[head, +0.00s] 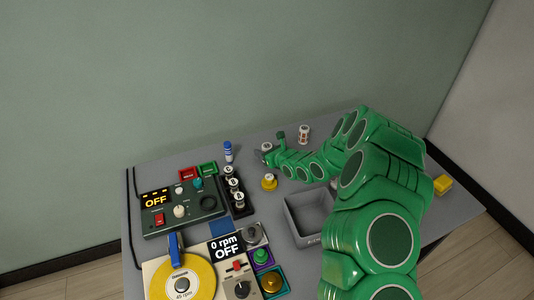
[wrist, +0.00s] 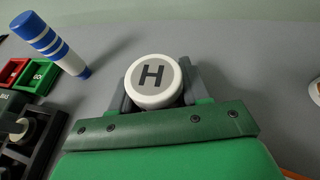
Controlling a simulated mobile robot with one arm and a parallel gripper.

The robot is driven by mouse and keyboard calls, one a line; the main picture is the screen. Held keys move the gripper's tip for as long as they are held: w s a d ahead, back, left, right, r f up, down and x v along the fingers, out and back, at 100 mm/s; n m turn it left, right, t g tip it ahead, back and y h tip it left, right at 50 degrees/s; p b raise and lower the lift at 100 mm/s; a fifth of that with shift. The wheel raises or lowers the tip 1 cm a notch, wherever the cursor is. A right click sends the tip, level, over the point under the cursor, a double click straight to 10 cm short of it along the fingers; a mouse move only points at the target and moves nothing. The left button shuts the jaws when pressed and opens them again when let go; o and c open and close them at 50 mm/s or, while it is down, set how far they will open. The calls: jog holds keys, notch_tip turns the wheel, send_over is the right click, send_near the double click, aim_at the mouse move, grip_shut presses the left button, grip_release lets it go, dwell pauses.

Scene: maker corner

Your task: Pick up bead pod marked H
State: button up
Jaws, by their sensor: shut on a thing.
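The bead pod marked H (wrist: 153,76) has a round white top with a dark letter H. My gripper (wrist: 155,88) is shut on it, with one grey finger on each side. In the head view the pod's white top (head: 266,146) shows at the end of my green arm, near the back of the table, with my gripper (head: 268,154) around it. The pod's lower part is mostly hidden, and I cannot tell whether it touches the table.
A blue-and-white striped cylinder (wrist: 50,43) stands left of the pod. A black rack (head: 241,211) with several pods, a yellow piece (head: 269,183) and a grey bin (head: 310,211) are nearer. A white-and-red pod (head: 305,133) stands to the right.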

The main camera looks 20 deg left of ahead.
aim_at(266, 145)
jog(key=shift+r, duration=0.1)
jog(key=shift+r, duration=0.55)
notch_tip(266, 145, up, 2)
jog(key=shift+r, duration=0.1)
jog(key=s+d+r, duration=0.8)
jog(key=s+r, duration=0.1)
jog(key=s, duration=0.2)
jog(key=shift+s+r, duration=0.25)
jog(key=shift+r, duration=0.05)
